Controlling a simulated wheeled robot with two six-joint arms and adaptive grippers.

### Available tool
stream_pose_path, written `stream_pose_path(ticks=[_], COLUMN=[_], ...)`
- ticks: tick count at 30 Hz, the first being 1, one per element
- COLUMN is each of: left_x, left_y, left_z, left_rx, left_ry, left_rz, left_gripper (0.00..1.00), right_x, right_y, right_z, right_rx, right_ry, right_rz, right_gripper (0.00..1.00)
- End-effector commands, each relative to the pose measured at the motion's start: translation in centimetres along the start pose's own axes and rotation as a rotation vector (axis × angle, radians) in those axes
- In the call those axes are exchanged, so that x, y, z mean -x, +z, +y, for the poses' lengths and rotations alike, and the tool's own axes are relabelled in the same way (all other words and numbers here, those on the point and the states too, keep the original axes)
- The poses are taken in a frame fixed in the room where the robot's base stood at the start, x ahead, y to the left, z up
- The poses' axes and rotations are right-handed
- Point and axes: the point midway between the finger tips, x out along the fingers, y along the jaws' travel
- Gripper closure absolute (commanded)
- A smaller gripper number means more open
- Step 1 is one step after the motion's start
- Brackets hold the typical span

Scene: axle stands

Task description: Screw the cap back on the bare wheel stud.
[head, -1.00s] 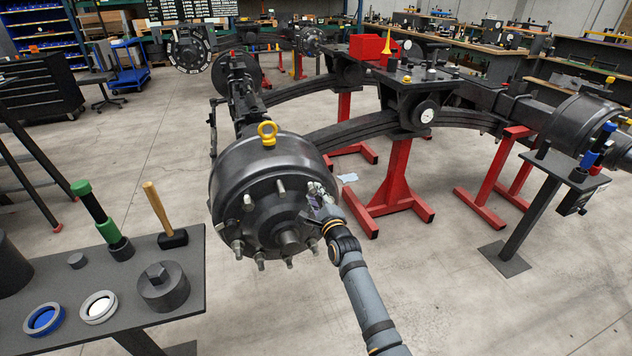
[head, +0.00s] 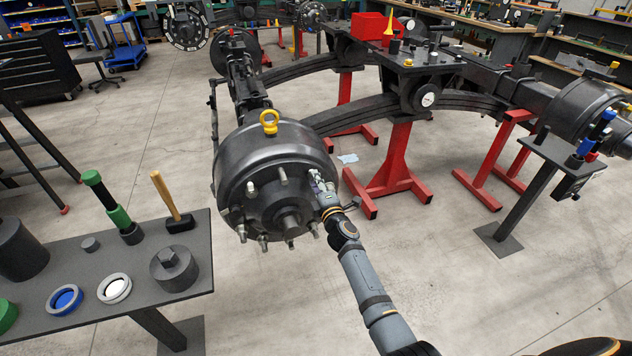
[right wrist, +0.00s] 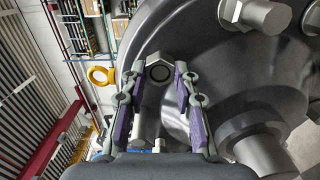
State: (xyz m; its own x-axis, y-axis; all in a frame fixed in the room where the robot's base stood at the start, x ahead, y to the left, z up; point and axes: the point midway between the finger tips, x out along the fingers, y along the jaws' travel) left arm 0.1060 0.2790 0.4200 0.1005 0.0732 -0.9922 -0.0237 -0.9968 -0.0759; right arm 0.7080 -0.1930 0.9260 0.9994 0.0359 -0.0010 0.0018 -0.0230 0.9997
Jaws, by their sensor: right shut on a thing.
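A dark brake drum and hub (head: 268,160) carries a ring of wheel studs, several with light metal caps (head: 240,232). My right gripper (head: 318,182) is at the right side of this ring, against the hub face in the picture. In the right wrist view its purple-padded fingers (right wrist: 158,76) are shut on a hexagonal metal cap (right wrist: 158,58) with a dark round centre. Whether that cap sits on a stud or just off it I cannot tell; the fingers hide the place in the head view. A capped stud (right wrist: 255,13) shows at upper right. My left gripper is not in view.
A dark side table (head: 40,318) at left holds a mallet (head: 168,200), a green-handled tool (head: 108,200), rings and a socket-like block (head: 174,268). A yellow lifting eye (head: 269,121) tops the drum. Red stands (head: 392,165) support the axle behind. Floor at lower right is mostly clear.

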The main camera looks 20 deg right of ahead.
Motion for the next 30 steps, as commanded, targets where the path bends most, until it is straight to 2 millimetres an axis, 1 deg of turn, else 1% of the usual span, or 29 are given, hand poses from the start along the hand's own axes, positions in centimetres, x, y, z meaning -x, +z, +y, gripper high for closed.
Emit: stream_pose_path(ticks=[1,3,4,6,11,12,15,17,24,26,29,30], left_x=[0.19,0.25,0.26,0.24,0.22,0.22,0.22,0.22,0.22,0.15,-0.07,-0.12], left_y=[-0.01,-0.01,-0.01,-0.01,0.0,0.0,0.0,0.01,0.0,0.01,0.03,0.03], left_z=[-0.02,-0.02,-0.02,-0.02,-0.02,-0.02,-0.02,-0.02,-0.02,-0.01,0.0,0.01], left_rx=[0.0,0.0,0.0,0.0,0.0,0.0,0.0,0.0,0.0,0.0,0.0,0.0], left_ry=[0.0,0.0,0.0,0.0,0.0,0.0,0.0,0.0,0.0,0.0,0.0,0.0], left_rz=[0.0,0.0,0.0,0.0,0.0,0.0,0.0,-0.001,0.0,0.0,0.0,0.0], left_gripper=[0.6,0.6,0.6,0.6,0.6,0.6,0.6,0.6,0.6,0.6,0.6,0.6], right_x=[0.03,0.03,0.02,0.03,0.03,0.03,0.02,0.02,0.01,0.01,0.01,0.01], right_y=[0.02,0.02,0.03,0.03,0.03,0.03,0.03,0.03,0.02,0.03,0.06,0.07], right_z=[-0.04,-0.05,-0.06,-0.11,-0.13,-0.14,-0.11,-0.09,-0.06,-0.11,-0.22,-0.21], right_rx=[-0.127,-0.269,-0.307,-0.344,-0.34,-0.339,-0.337,-0.337,-0.334,-0.286,0.001,0.137], right_ry=[-0.003,-0.002,-0.002,-0.002,-0.002,-0.002,-0.002,-0.001,-0.001,-0.001,-0.002,-0.002], right_rz=[-0.001,0.0,0.0,0.0,-0.001,-0.001,-0.001,0.0,0.0,0.0,-0.001,-0.001], right_gripper=[1.0,1.0,1.0,1.0,1.0,0.65,0.52,0.44,0.44,0.44,0.44,0.44])
